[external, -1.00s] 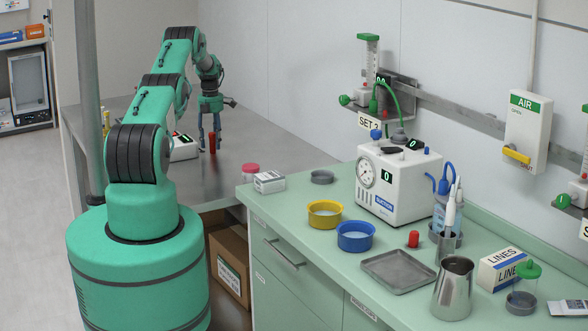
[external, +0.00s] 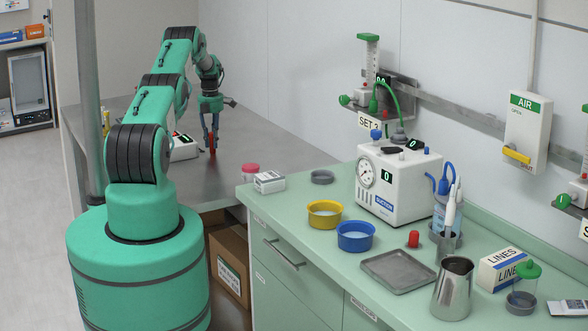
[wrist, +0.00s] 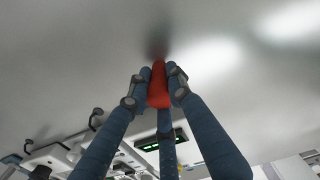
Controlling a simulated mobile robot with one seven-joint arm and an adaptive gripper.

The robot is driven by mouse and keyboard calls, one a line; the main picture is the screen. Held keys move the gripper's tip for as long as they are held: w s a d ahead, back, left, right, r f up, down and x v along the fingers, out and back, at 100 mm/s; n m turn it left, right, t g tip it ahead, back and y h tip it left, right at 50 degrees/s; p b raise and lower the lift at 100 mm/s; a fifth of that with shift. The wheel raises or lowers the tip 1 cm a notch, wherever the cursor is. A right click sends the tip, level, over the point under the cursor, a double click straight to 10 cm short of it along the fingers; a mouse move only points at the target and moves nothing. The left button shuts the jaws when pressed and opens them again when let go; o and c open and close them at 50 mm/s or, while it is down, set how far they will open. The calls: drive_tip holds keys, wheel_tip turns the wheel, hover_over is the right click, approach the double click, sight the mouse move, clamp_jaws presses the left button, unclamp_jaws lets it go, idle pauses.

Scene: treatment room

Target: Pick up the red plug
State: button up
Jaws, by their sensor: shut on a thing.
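The red plug (wrist: 158,88) is between the fingers of my gripper (wrist: 158,80) in the wrist view, with its narrower end towards the grey surface. In the external view the red plug (external: 212,143) is a small upright red shape at the grey metal table (external: 255,160). My gripper (external: 211,138) points down and its fingers are closed on the plug, partly hiding it. I cannot tell whether the plug touches the table.
A white device with a dark display (external: 183,148) stands just left of my gripper.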

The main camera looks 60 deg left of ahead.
sight(211, 133)
drive_tip(key=shift+r, duration=0.15)
drive_tip(key=shift+r, duration=1.8)
drive_tip(key=shift+s+d+f, duration=0.1)
drive_tip(key=shift+s+d, duration=0.05)
drive_tip(key=shift+d, duration=0.1)
drive_tip(key=s+d+r, duration=0.1)
drive_tip(key=s+d, duration=0.7)
drive_tip(key=d, duration=0.5)
drive_tip(key=shift+s+r+p, duration=0.15)
drive_tip(key=shift+s+p, duration=0.05)
drive_tip(key=shift+p, duration=0.25)
